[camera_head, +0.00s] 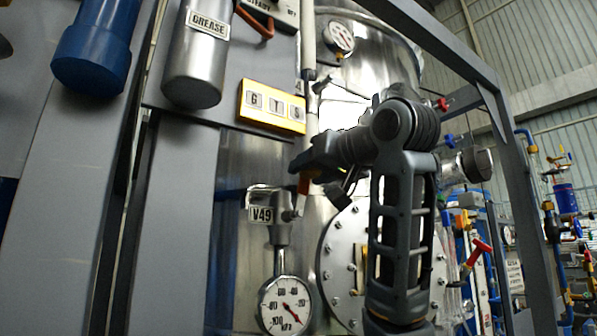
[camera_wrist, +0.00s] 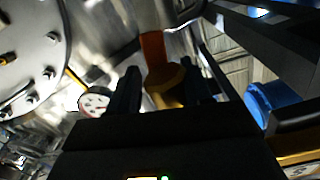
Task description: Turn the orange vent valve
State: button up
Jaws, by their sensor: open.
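The orange vent valve handle (camera_head: 304,184) shows in the head view as a small orange piece just under my gripper's tip, by the V49 label (camera_head: 262,214). In the wrist view the orange handle (camera_wrist: 154,55) lies ahead, between the two dark fingers. My gripper (camera_head: 302,164) reaches left toward the steel vessel. In the wrist view my gripper (camera_wrist: 158,88) is open, with one finger on each side of the handle's wider yellowish-orange end. I cannot tell whether either finger touches it. Part of the valve is hidden behind my gripper in the head view.
A pressure gauge (camera_head: 284,304) hangs below the V49 label. A yellow GTG plate (camera_head: 271,106) and a GREASE cylinder (camera_head: 198,56) are to the left. A bolted round flange (camera_head: 340,262) lies behind my arm. A grey frame post (camera_head: 525,200) stands at right.

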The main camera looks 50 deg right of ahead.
aim_at(308, 172)
jog(key=shift+p+x, duration=0.35)
jog(key=shift+x, duration=1.4)
grip_shut()
